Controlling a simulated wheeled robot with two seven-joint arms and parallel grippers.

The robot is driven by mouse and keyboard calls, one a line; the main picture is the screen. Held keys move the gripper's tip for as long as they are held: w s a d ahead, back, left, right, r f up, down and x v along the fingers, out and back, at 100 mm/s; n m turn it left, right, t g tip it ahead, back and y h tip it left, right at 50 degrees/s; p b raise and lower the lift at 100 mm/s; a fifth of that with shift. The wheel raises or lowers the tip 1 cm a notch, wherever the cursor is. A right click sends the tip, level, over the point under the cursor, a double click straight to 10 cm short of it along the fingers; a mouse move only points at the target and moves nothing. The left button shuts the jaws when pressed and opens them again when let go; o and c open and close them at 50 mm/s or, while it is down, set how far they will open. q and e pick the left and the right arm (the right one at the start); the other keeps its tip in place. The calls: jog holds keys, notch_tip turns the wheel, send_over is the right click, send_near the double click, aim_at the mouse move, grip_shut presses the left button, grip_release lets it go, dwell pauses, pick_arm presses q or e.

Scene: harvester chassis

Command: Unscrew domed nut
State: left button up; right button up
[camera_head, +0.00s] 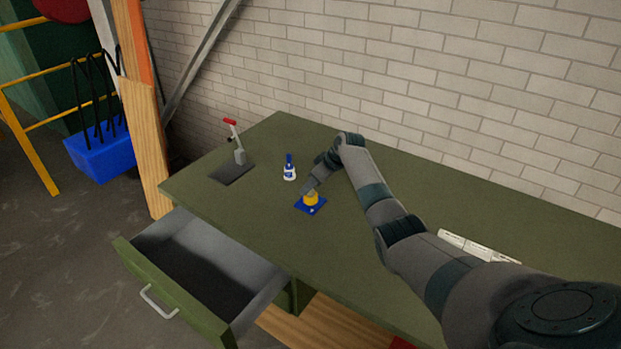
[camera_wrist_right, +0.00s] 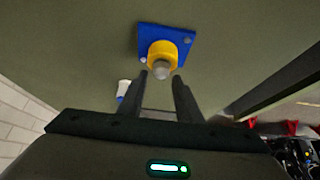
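A blue square plate (camera_head: 301,207) lies on the green workbench, with a yellow round fitting (camera_head: 312,199) on it. In the right wrist view the plate (camera_wrist_right: 184,33) has the yellow fitting (camera_wrist_right: 164,46) near its middle. A small grey rounded tip, which looks like the domed nut (camera_wrist_right: 161,68), sits at the fitting's end. My right gripper (camera_wrist_right: 161,76) is open, its two fingers apart on either side of the grey tip. I cannot tell whether they touch it. In the head view the right gripper (camera_head: 308,188) is just above the fitting. My left gripper is not in view.
A blue and white bottle (camera_head: 289,172) stands close behind the plate. A red-handled lever device (camera_head: 238,152) stands on a dark base farther left. White panels (camera_head: 478,248) lie to the right, near my right arm. The front drawer (camera_head: 168,278) is open.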

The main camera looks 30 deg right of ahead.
jog(key=shift+r+m+h+p, duration=0.3)
jog(key=shift+m+p, duration=0.4)
jog(key=shift+p, duration=0.2)
jog(key=shift+f+m+h, duration=0.25)
jog(key=shift+m+h, duration=0.05)
jog(key=shift+m, duration=0.2)
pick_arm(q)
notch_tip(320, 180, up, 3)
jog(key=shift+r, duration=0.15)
pick_arm(e)
jog(key=shift+f, duration=0.1)
jog(key=shift+m, duration=0.3)
jog(key=m+h, duration=0.2)
jog(key=m, duration=0.1)
jog(key=shift+a, duration=0.1)
jog(key=shift+m+h, duration=0.5)
jog(key=shift+m, duration=0.3)
